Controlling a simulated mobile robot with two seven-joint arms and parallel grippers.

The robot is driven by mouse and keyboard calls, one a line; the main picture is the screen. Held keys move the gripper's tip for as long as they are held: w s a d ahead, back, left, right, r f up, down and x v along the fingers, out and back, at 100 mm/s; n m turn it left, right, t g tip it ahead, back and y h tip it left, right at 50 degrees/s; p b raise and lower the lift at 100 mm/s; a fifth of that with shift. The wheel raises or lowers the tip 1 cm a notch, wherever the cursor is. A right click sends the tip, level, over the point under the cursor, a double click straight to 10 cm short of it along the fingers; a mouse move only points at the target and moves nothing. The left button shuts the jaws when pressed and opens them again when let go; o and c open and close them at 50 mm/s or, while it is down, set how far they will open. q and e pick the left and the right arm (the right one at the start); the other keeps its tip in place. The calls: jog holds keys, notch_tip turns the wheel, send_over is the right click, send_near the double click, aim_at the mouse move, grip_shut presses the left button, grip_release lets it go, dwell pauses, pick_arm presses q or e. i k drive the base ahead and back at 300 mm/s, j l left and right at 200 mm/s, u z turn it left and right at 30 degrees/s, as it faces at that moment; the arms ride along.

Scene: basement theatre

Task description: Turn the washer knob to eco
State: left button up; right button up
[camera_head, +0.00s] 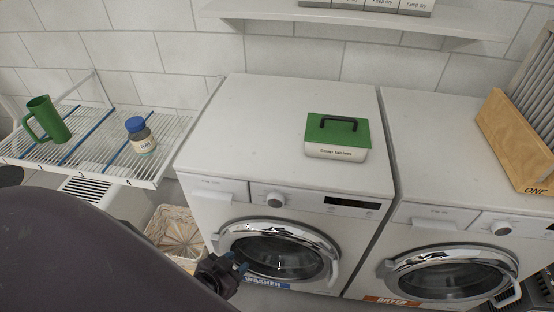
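The white washer (232,130) stands in the middle, with a blue label reading WASHER low on its front. Its round knob (274,199) is on the front panel, left of the dark display. The knob's setting and any eco mark are too small to read. The washer's chrome-ringed door (280,255) is below the knob. My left gripper (237,262) is in front of the door's lower left, below and left of the knob and apart from it. Its two fingertips look apart with nothing between them. My large dark arm link covers the lower left. My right gripper is out of view.
A green-lidded soap box (335,137) sits on the washer. The dryer (440,150) stands to the right, with a wooden rack (510,140) on top. A wire shelf (100,160) at left holds a green mug (48,120) and a blue-capped jar (141,137). A basket (172,232) is below.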

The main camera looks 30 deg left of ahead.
aim_at(275, 200)
jog(key=k+j+u, duration=0.1)
jog(key=u, duration=0.65)
